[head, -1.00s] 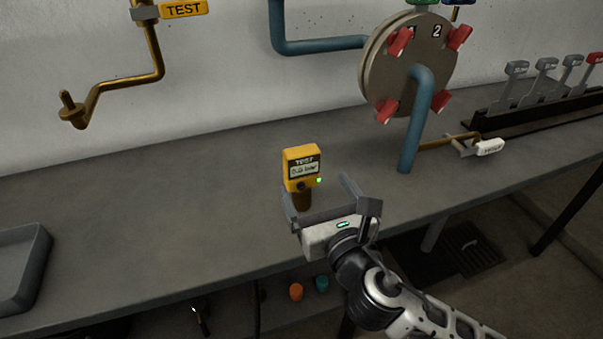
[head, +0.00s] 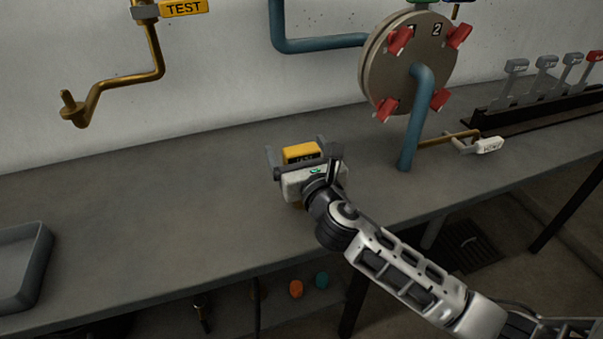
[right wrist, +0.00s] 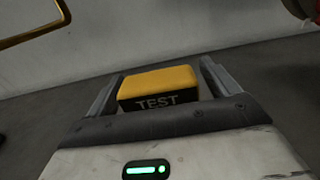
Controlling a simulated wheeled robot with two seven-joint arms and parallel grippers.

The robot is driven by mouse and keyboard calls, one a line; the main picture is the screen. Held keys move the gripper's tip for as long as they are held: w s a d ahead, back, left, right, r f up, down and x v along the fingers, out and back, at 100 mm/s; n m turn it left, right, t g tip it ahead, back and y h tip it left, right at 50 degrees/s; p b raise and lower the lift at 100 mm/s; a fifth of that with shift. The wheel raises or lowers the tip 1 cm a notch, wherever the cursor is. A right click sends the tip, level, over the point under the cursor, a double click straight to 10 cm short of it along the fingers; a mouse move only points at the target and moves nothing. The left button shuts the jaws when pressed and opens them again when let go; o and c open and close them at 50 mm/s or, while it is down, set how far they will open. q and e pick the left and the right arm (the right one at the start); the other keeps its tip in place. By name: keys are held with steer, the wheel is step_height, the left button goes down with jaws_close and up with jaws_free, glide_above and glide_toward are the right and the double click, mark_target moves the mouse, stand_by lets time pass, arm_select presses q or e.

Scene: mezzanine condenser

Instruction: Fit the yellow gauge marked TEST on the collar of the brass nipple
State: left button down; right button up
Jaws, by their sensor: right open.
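The yellow gauge marked TEST (head: 302,152) stands on the grey bench, its lower part hidden behind my right gripper. It also shows in the right wrist view (right wrist: 158,84), between the two fingers. My right gripper (head: 296,150) is open, with one finger on each side of the gauge; I cannot tell whether they touch it. A brass pipe comes down the wall at the upper left and ends in a brass nipple (head: 72,110) that points up, with a wider collar at its base. My left gripper is not in view.
A grey tray (head: 38,265) lies at the bench's left end. A round plate with red handles (head: 410,65) and a blue pipe (head: 412,130) stand right of the gauge. A white-tagged valve (head: 488,146) lies farther right. The bench between tray and gauge is clear.

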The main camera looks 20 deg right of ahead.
steer(key=c, duration=1.3)
steer(key=shift+o, duration=0.2)
steer(key=shift+r, duration=0.1)
